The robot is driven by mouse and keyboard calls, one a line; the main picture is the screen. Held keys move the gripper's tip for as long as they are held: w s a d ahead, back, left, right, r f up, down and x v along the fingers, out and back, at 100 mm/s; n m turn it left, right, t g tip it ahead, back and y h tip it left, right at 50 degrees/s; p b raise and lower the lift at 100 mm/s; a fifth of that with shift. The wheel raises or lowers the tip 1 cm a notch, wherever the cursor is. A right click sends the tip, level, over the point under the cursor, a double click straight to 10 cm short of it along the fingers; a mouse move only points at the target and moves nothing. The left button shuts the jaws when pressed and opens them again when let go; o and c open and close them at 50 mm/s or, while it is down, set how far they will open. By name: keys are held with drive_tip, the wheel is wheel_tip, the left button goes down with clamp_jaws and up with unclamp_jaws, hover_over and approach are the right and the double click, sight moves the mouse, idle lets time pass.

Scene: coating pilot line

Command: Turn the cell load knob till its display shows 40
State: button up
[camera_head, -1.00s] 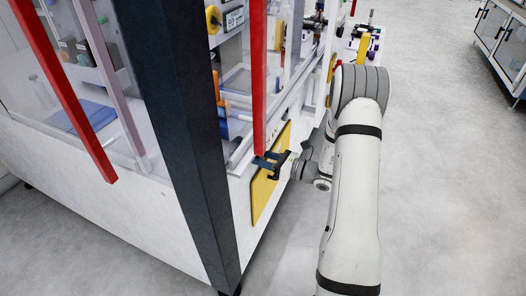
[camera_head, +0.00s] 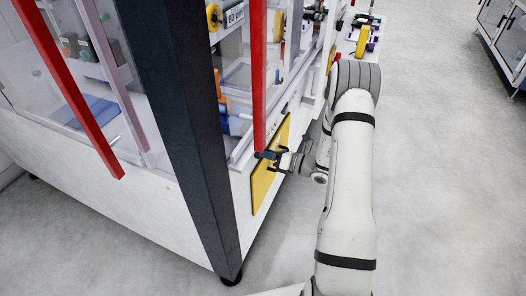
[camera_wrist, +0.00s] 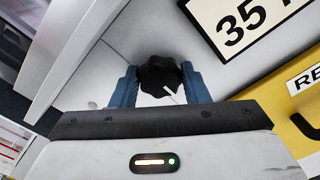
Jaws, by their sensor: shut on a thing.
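The cell load knob (camera_wrist: 160,75) is black and lobed, with a white pointer line at its lower right. It sits on the pale panel in the wrist view. My gripper (camera_wrist: 160,88) is shut on it, one blue finger on each side. A white display plate (camera_wrist: 250,22) with a black frame is at the upper right and reads 35; a further character after it is cut off. In the head view my gripper (camera_head: 269,162) is at the machine's front, by the yellow panel; the knob cannot be made out there.
A yellow panel (camera_head: 266,178) lies beside my gripper, and a red upright bar (camera_head: 260,85) stands just above it. A dark corner post (camera_head: 185,130) is to the left. The floor (camera_head: 430,170) to the right is clear.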

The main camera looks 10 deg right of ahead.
drive_tip(key=o, duration=1)
drive_tip(key=v, duration=0.7)
drive_tip(key=shift+s+d, duration=0.15)
drive_tip(key=shift+d, duration=0.15)
